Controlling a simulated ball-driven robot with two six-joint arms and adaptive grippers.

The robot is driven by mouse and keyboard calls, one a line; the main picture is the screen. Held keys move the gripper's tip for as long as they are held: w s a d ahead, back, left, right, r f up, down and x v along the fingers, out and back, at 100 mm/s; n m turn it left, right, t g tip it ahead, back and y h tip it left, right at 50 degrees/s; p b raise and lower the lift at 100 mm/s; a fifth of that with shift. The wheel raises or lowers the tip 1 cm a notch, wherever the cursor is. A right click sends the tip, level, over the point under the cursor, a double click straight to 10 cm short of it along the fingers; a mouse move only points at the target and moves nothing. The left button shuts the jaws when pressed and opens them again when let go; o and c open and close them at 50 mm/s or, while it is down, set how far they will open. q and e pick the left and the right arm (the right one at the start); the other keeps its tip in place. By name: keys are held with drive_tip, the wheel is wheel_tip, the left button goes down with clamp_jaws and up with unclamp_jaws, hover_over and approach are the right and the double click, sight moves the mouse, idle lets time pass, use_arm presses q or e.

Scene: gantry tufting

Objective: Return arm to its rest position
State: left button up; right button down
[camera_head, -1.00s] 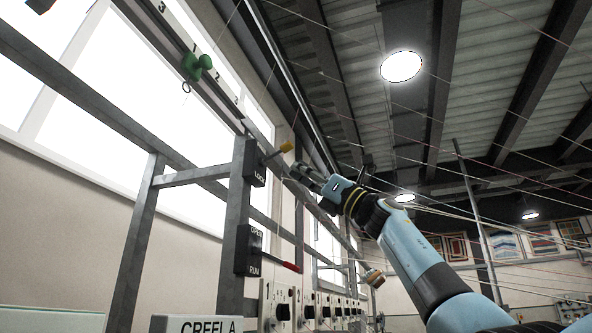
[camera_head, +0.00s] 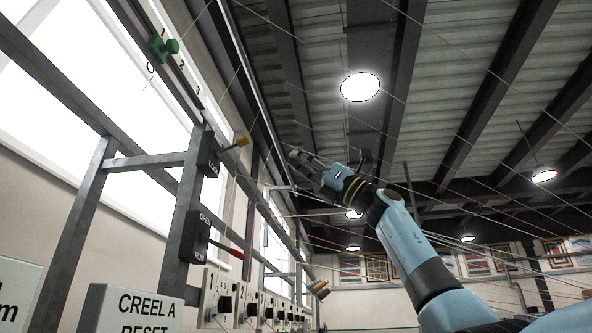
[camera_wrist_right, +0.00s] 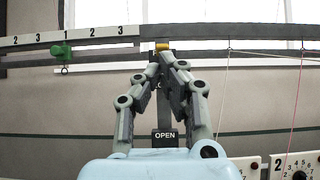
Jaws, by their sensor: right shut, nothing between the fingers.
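My right arm (camera_head: 402,243) reaches up from the lower right in the head view. Its gripper (camera_head: 298,157) is raised in the air, pointing up and left, to the right of the yellow-tipped lever (camera_head: 241,142) and apart from it in that view. In the right wrist view the fingers of the gripper (camera_wrist_right: 164,64) are drawn together with nothing held. Behind the fingertips there, the yellow lever tip (camera_wrist_right: 162,46) shows just above, and the OPEN plate (camera_wrist_right: 165,136) shows between the fingers. My left gripper is not in view.
A grey metal frame (camera_head: 181,237) on the left carries a LOCK box (camera_head: 208,154), an OPEN/RUN box (camera_head: 196,237) with a red lever (camera_head: 229,249), and a green clamp (camera_head: 163,48) on a numbered rail. Dial panels (camera_head: 218,299) line up below. Thin yarns cross the air around my arm.

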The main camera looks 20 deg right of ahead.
drive_tip(key=shift+a, duration=0.1)
